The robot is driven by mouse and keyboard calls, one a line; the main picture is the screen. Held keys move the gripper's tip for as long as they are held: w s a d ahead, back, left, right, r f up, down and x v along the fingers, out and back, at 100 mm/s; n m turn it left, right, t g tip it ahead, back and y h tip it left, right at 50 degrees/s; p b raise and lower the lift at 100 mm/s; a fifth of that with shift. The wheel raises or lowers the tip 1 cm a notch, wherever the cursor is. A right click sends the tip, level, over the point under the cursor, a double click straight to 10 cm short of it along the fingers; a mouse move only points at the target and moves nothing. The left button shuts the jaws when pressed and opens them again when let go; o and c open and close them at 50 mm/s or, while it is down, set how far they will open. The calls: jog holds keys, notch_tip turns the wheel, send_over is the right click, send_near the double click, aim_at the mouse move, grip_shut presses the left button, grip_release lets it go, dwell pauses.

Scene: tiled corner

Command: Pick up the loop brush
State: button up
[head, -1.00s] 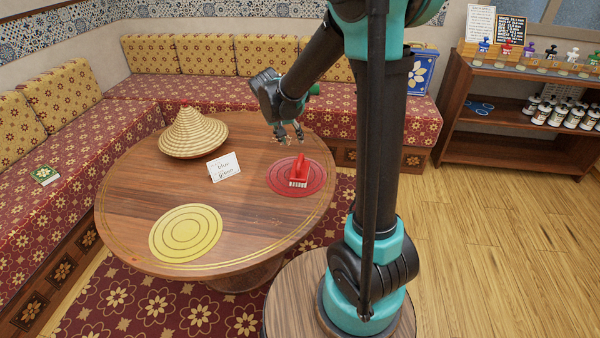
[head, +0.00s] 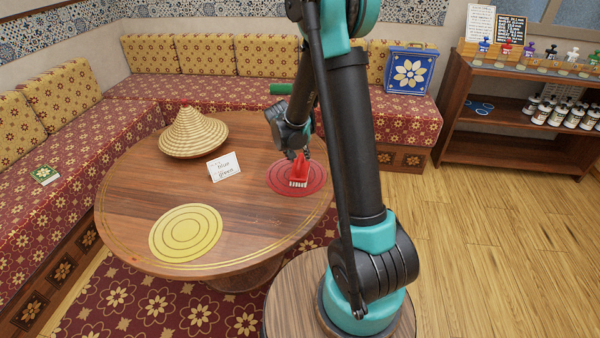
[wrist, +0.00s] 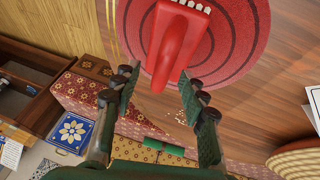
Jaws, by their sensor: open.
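The loop brush (head: 299,176) is red with pale bristles and stands on the round red mat (head: 317,186) at the right side of the table. In the wrist view the brush (wrist: 178,40) lies ahead of the fingers, with its narrow handle end reaching toward the gap between them. My gripper (head: 297,156) is just behind and above the brush in the head view. In the wrist view my gripper (wrist: 162,86) is open, one finger on each side of the handle's line. I cannot tell whether either finger touches the brush.
A yellow round mat (head: 186,232), a white card (head: 223,167) and a woven cone lid (head: 194,134) are on the wooden table (head: 130,215). Patterned benches surround the table's far side. A shelf (head: 500,110) with bottles stands at the right.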

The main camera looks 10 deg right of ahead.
aim_at(299, 159)
jog(key=shift+x, duration=1.75)
jog(key=shift+a, duration=0.15)
grip_shut()
